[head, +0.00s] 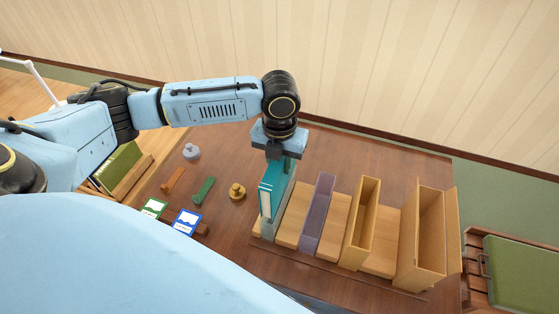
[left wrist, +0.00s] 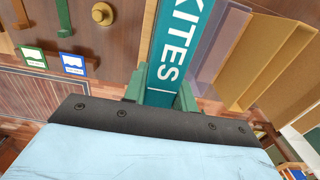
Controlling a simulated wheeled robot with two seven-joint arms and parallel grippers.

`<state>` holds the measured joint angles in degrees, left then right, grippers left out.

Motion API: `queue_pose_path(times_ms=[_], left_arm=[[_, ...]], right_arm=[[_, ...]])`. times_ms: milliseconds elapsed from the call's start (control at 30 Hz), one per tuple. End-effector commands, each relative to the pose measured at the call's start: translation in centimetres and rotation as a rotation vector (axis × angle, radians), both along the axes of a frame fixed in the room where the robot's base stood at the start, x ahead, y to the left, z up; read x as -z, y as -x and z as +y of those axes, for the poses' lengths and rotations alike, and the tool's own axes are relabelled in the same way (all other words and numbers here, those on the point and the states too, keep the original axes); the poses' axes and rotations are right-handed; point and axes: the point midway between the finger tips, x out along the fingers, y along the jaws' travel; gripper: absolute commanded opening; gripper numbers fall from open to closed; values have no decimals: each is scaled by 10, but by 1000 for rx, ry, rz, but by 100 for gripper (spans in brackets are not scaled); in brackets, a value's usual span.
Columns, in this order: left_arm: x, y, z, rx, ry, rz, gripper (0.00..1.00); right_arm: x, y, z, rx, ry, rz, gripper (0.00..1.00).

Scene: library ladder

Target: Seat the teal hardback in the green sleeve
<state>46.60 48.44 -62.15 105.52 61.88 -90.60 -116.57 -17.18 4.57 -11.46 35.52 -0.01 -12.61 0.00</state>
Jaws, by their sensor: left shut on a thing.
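The teal hardback (head: 279,188) stands upright at the left end of the row of sleeves. Its spine lettered KITES fills the middle of the left wrist view (left wrist: 178,48). My left gripper (head: 279,158) is shut on its upper part from above; green finger pieces flank the spine in the left wrist view. A grey-green piece (head: 268,230) shows around the book's lower end. I cannot tell whether it is the green sleeve, or how deep the book sits. No other green sleeve shows clearly. My right gripper is not in view.
A purple sleeve (head: 318,212), a yellow sleeve (head: 361,222) and a wide tan sleeve (head: 421,245) stand to the right, wooden blocks between. A brass knob (head: 237,192), green (head: 151,207) and blue (head: 187,221) cards lie left. A green case (head: 520,272) is far right.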

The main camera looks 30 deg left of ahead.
Motion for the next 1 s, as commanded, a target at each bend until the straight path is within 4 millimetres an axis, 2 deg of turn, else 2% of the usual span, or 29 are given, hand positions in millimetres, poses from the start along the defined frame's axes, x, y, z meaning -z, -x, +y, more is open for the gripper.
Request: queue_pose_path(times_ms=[1000], left_arm=[[23,0,-1,1,2,-1,0]], right_arm=[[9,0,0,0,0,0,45]])
